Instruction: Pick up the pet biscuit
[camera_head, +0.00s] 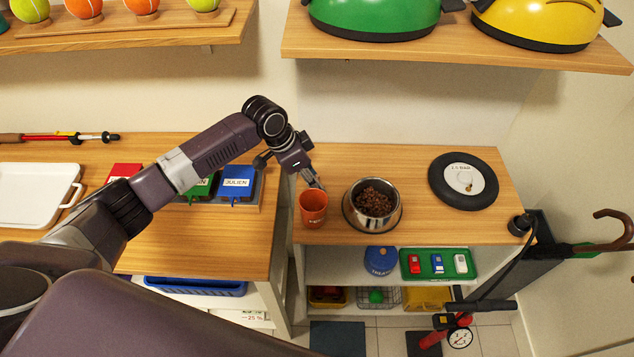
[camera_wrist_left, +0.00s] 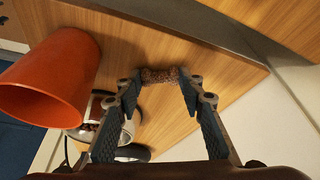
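The pet biscuit is likely the brown, rough-textured piece (camera_wrist_left: 160,76) in the left wrist view, seen against the wooden top between my left fingertips. My left gripper (camera_head: 316,184) points down close beside the orange cup (camera_head: 313,207) in the head view. In the left wrist view its fingers (camera_wrist_left: 160,84) are spread, one at each side of the brown piece; I cannot tell whether they touch it. In the head view the piece is not made out. The orange cup also shows at the left of the wrist view (camera_wrist_left: 55,78). My right gripper is not in view.
A steel bowl of brown kibble (camera_head: 373,203) stands right of the cup. A black wheel (camera_head: 464,181) lies farther right. Labelled boxes (camera_head: 236,185) stand left on the other wooden top. Shelves (camera_head: 460,46) overhang the back. The wooden top (camera_head: 410,152) is clear behind the bowl.

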